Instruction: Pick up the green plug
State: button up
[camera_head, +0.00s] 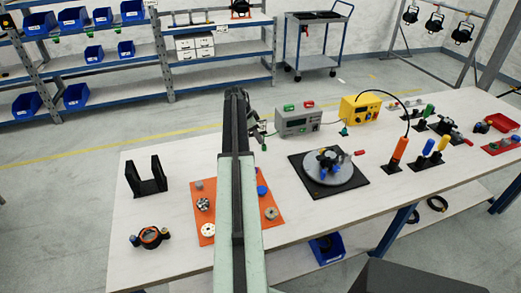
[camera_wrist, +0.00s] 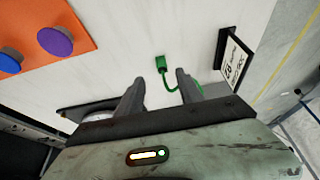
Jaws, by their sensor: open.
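The green plug (camera_wrist: 161,63) shows in the wrist view as a small green block on the pale table top, with a green cable curving from it to the right. My gripper (camera_wrist: 159,75) is open, its two dark fingers apart on either side below the plug. The plug appears just beyond the fingertips, roughly between them; I cannot tell the height gap. The cable passes behind the right finger. In the head view my gripper (camera_head: 258,131) is over the table, left of the grey instrument box, partly hidden by my arm.
An orange mat (camera_wrist: 30,35) with blue and purple round parts lies to the left. A white placard (camera_wrist: 236,62) stands to the right. In the head view a grey instrument box (camera_head: 298,122), a yellow box (camera_head: 361,108) and a round turntable (camera_head: 335,178) stand right of my arm.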

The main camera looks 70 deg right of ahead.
aim_at(263, 145)
jog(key=b+x, duration=0.2)
jog(key=x, duration=0.1)
jog(key=b+x, duration=0.3)
jog(key=x, duration=0.1)
jog(key=shift+w+d+r, duration=0.1)
jog(key=shift+d, duration=0.1)
jog(key=shift+r, duration=0.2)
grip_shut()
